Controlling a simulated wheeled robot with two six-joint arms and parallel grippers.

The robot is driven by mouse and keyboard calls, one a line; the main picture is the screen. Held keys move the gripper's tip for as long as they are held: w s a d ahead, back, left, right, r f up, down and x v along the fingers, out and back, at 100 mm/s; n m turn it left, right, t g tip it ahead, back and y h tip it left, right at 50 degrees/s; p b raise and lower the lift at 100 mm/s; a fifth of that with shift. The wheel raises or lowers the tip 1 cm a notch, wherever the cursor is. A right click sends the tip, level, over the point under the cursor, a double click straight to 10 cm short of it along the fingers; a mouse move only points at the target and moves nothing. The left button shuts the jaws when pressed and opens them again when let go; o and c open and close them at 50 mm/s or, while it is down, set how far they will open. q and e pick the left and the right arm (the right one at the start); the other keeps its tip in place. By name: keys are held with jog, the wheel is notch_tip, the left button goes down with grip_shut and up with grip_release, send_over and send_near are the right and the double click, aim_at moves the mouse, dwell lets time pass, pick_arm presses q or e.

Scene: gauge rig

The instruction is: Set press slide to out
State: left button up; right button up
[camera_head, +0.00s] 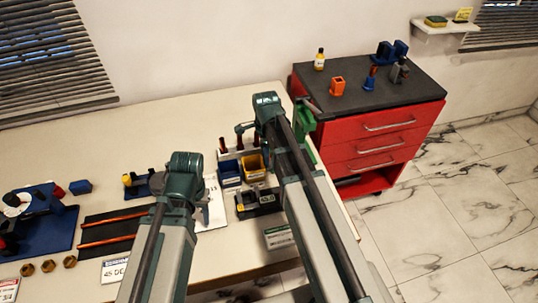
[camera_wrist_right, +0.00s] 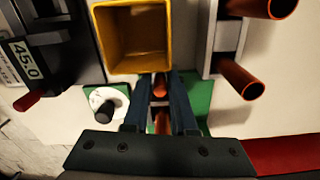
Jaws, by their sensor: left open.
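A green fixture (camera_head: 306,118) stands by the table's right edge, partly hidden by my right arm. I cannot tell for certain which part is the press slide. In the right wrist view, green base parts (camera_wrist_right: 203,100) show beyond my right gripper (camera_wrist_right: 160,85). Its two dark fingers stand close on either side of an orange-red part (camera_wrist_right: 161,121); I cannot tell whether they touch it. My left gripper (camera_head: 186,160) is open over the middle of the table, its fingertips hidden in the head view.
A yellow bin (camera_wrist_right: 139,38) and orange-red rods (camera_wrist_right: 243,80) are close to my right gripper. A black unit reading 45.0 (camera_wrist_right: 50,50) and a white disc with a black knob (camera_wrist_right: 104,106) are at left. A red cabinet (camera_head: 372,125) stands right of the table.

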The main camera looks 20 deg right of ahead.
pick_arm(q)
jog(key=shift+a, duration=0.1)
pick_arm(e)
jog(key=o, duration=0.3)
pick_arm(q)
jog(key=shift+r, duration=0.1)
pick_arm(e)
jog(key=shift+r, duration=0.1)
pick_arm(q)
jog(key=shift+r+p, duration=0.5)
jog(key=shift+p, duration=0.1)
pick_arm(e)
jog(key=shift+r, duration=0.45)
pick_arm(q)
notch_tip(320, 180, up, 13)
jog(key=p, duration=1.2)
jog(key=shift+f+p, duration=0.15)
jog(key=shift+p, duration=0.2)
pick_arm(e)
notch_tip(320, 180, up, 13)
jog(key=shift+f, duration=0.1)
